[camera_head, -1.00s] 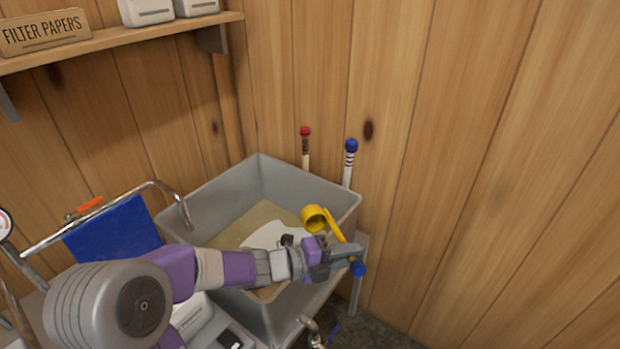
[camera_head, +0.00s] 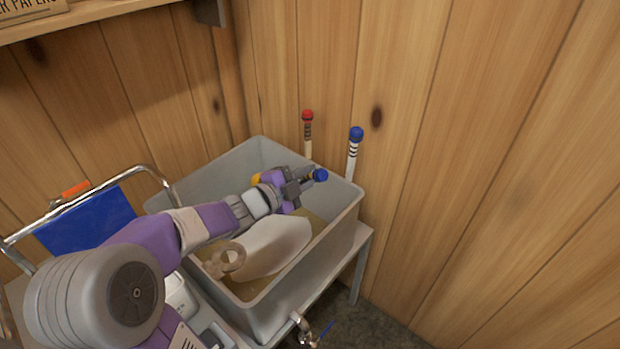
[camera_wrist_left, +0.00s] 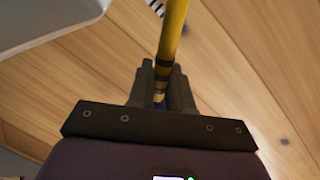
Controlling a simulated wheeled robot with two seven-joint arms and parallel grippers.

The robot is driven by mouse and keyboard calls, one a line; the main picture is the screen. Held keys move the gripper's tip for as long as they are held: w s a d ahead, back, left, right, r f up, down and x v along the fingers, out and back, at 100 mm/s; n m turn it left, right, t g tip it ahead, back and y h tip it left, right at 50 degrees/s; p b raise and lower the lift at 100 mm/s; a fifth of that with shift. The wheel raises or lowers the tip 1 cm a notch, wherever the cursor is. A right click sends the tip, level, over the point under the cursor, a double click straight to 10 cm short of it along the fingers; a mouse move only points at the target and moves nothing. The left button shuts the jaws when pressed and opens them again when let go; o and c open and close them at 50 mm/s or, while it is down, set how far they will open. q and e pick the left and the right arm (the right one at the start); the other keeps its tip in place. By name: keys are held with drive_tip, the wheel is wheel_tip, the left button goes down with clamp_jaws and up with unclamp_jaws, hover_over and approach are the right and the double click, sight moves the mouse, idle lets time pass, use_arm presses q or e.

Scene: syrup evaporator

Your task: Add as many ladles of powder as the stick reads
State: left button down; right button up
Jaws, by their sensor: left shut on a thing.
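My left gripper (camera_head: 300,187) is shut on the handle of a yellow ladle, above the back right part of the grey tub (camera_head: 340,222). The ladle's blue end (camera_head: 320,175) sticks out to the right of the fingers. A bit of its yellow cup (camera_head: 256,179) shows left of them, mostly hidden, so I cannot tell whether it holds powder. The yellow handle (camera_wrist_left: 172,38) also shows between the fingers in the left wrist view. Behind the tub stand a red-topped stick (camera_head: 308,132) and a blue-topped white stick (camera_head: 354,152), both with dark bands. My right gripper is out of view.
A white sack-like shape (camera_head: 272,243) with a tan ring (camera_head: 226,261) at its end lies in the tub over a tan layer. A blue panel (camera_head: 88,228) and metal rail are on the left. Wood walls close off the back and right.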

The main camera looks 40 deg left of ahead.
use_arm(q)
drive_tip(key=a+r+n+p, duration=0.1)
drive_tip(key=r+p, duration=0.1)
drive_tip(key=p, duration=0.1)
drive_tip(key=a+r+n+p, duration=0.1)
drive_tip(key=r+n+p, duration=0.1)
drive_tip(key=p, duration=0.2)
drive_tip(key=a+r+n+h+p, duration=0.1)
drive_tip(key=r+p, duration=0.1)
drive_tip(key=p, duration=0.1)
drive_tip(key=shift+w+a+r+p, duration=0.15)
drive_tip(key=shift+w+a+p, duration=0.05)
drive_tip(key=shift+a+p, duration=0.1)
drive_tip(key=a+r+n+t+p, duration=0.1)
drive_tip(key=a+r+n+p, duration=0.3)
drive_tip(key=p, duration=0.5)
drive_tip(key=shift+w+a+r+n, duration=0.15)
drive_tip(key=shift+w+a+n, duration=0.15)
drive_tip(key=shift+a+n, duration=1.05)
drive_tip(key=shift+d, duration=0.15)
